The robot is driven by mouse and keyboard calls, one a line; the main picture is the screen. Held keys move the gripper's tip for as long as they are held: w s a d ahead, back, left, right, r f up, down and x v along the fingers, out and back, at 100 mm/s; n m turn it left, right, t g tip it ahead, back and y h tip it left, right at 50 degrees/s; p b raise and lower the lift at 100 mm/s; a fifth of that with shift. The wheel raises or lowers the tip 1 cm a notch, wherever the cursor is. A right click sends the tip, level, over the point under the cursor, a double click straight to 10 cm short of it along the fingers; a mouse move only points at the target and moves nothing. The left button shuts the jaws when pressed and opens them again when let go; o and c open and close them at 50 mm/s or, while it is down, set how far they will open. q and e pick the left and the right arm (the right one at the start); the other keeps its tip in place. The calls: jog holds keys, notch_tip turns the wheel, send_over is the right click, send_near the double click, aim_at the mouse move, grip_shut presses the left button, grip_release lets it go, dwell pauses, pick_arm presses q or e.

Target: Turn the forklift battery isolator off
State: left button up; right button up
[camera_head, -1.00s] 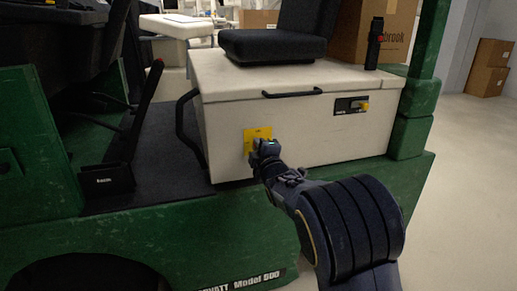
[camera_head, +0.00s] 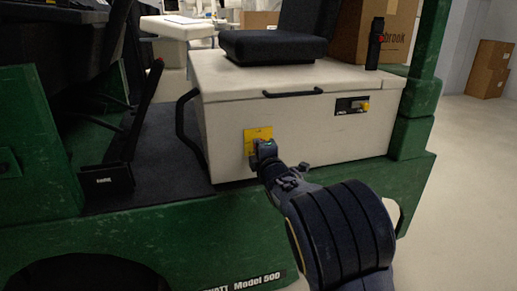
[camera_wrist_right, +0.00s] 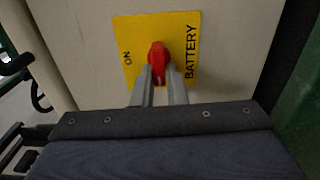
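The battery isolator is a red knob (camera_wrist_right: 158,62) on a yellow plate (camera_wrist_right: 187,28) marked "ON" and "BATTERY", seen in the right wrist view. In the head view the yellow plate (camera_head: 258,134) sits on the pale front panel of the forklift's seat box, and my gripper hides the knob. My right gripper (camera_head: 262,146) is at the plate. In the right wrist view its two fingers (camera_wrist_right: 159,75) are spread, one on either side of the knob's lower part. I cannot tell whether they touch it. My left gripper is not in view.
The green forklift frame (camera_head: 200,220) lies below; a red-edged lever (camera_head: 148,95) stands left.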

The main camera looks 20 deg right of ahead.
jog(key=o, duration=0.4)
jog(key=s+p, duration=0.1)
jog(key=s, duration=0.7)
jog(key=shift+d+p, duration=0.15)
jog(key=shift+p, duration=0.25)
